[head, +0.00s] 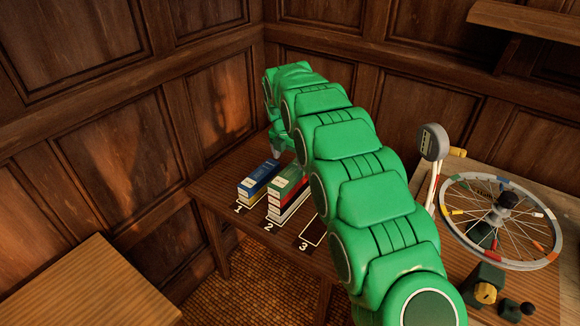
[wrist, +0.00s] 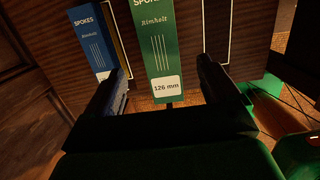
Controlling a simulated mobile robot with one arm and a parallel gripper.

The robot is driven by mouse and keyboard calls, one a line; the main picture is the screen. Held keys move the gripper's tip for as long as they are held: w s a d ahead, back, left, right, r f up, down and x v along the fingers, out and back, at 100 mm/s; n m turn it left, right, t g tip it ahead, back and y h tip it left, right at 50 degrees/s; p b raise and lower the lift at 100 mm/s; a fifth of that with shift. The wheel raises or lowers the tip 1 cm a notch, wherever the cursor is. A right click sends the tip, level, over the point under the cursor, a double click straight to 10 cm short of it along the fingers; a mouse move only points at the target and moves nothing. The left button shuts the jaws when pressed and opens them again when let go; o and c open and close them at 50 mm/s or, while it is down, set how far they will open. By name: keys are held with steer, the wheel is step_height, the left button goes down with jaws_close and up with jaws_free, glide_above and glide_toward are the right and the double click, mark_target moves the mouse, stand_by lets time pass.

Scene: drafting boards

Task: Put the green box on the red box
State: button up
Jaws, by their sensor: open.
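The green box (head: 288,179) is the top of the stack at spot 2, and a red box (head: 275,202) shows directly under it. In the wrist view the green box (wrist: 155,45) shows its label side, marked 126 mm, between the fingers. My gripper (wrist: 163,72) is open and empty, with one finger on each side of the green box's near end. Whether the fingers touch it, I cannot tell. In the head view my gripper (head: 277,146) is partly hidden by my green arm, just behind the stacks. The red box is hidden in the wrist view.
A blue box (head: 259,175) tops the stack at spot 1, close on the left. Pale boxes (head: 284,214) lie lower in stack 2. Spot 3 (head: 313,235) has a white outline, partly hidden by my arm. A spoked wheel (head: 497,222) and gauge (head: 433,142) stand at right.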

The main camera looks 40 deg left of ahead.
mark_target(288, 175)
steer(key=shift+s+r, duration=0.2)
steer(key=shift+r, duration=0.85)
steer(key=shift+s+r, duration=0.15)
steer(key=shift+r, duration=0.85)
